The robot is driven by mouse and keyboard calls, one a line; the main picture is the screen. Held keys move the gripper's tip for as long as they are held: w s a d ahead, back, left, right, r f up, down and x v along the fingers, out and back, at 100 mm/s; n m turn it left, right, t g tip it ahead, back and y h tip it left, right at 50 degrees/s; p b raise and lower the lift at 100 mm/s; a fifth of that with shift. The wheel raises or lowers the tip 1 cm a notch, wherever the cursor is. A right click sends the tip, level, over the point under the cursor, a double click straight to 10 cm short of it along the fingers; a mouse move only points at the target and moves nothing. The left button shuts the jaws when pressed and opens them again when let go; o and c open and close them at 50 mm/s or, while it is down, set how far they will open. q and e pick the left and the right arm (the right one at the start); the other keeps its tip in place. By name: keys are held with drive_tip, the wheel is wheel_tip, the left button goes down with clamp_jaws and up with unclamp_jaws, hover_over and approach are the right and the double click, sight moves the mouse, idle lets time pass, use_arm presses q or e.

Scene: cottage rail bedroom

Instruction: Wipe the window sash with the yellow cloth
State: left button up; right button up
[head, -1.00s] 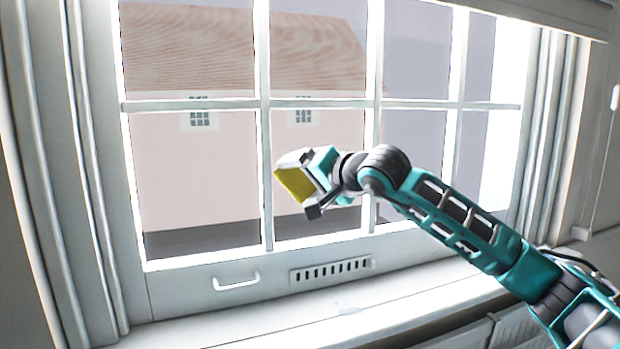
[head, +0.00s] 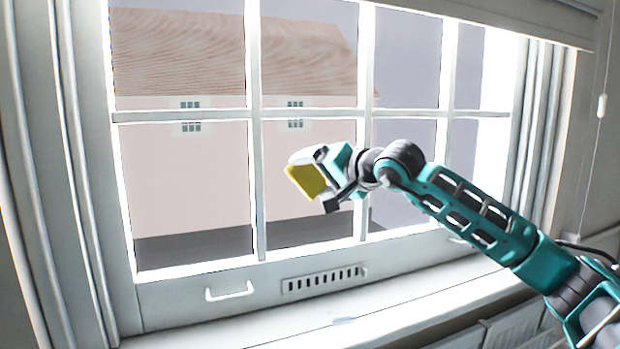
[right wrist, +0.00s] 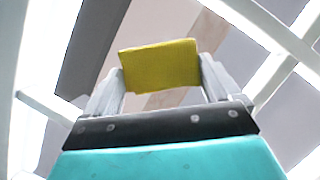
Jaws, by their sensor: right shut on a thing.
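The window sash (head: 255,190) is a white frame with glazing bars, filling most of the head view. My right gripper (head: 318,178) is in front of the lower middle panes, its arm coming in from the right. It is shut on the yellow cloth (head: 306,181), which looks like a flat folded pad at the fingertips. In the right wrist view the cloth (right wrist: 160,66) sits between the two fingers, with panes and white bars behind it. I cannot tell whether the cloth touches the sash. My left gripper is not in view.
The bottom rail has a white handle (head: 229,291) and a slotted vent (head: 323,279). A white sill (head: 300,325) runs below and looks mostly clear. A cord with a white pull (head: 602,105) hangs at the right. A radiator (head: 515,325) shows below the sill.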

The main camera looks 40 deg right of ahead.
use_arm(q)
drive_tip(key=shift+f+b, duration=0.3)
drive_tip(key=shift+b, duration=0.1)
use_arm(e)
drive_tip(key=s+d, duration=0.1)
drive_tip(key=d, duration=0.7)
drive_tip(key=shift+s, duration=0.4)
drive_tip(key=shift+a, duration=0.1)
use_arm(q)
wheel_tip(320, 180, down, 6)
drive_tip(key=b, duration=0.6)
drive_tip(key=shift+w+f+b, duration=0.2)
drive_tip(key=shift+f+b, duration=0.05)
drive_tip(key=shift+b, duration=0.1)
use_arm(e)
drive_tip(key=s, duration=0.2)
drive_tip(key=s+a, duration=0.1)
drive_tip(key=s, duration=0.2)
drive_tip(key=shift+s+a, duration=0.25)
drive_tip(key=shift+s, duration=0.15)
